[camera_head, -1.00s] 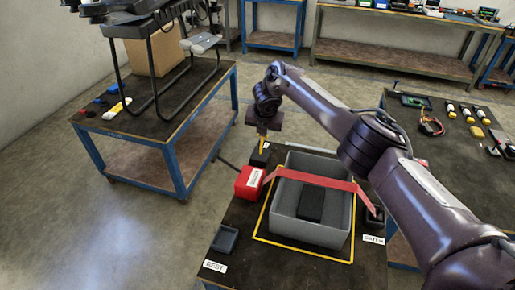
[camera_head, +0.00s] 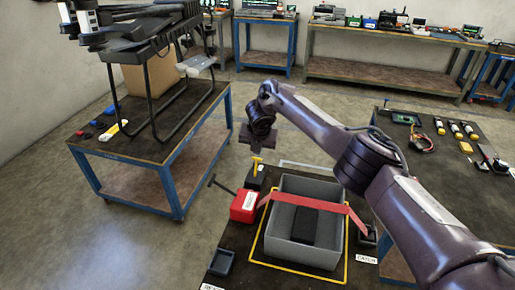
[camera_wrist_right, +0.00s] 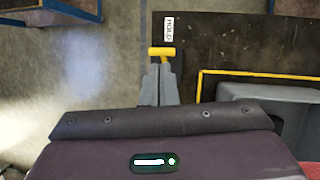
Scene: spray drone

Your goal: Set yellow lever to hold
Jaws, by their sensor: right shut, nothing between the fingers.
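The yellow lever (camera_head: 256,165) has a T-shaped handle and rises from a small black box (camera_head: 255,181) behind the red box. In the right wrist view its yellow crossbar (camera_wrist_right: 161,52) lies just beyond my fingertips, close to a HOLD label (camera_wrist_right: 168,28). My right gripper (camera_head: 257,149) is above the lever, pointing down. In the wrist view its fingers (camera_wrist_right: 158,70) are together and empty, their tips right beside the crossbar; I cannot tell whether they touch it. My left gripper is not in view.
A red box (camera_head: 244,206) with a dark handle stands beside a grey bin (camera_head: 270,220) crossed by a red strap (camera_head: 318,203). A yellow outline (camera_head: 300,268) surrounds the bin. A drone (camera_head: 150,35) stands on the left bench (camera_head: 150,147). Small parts lie on the right bench.

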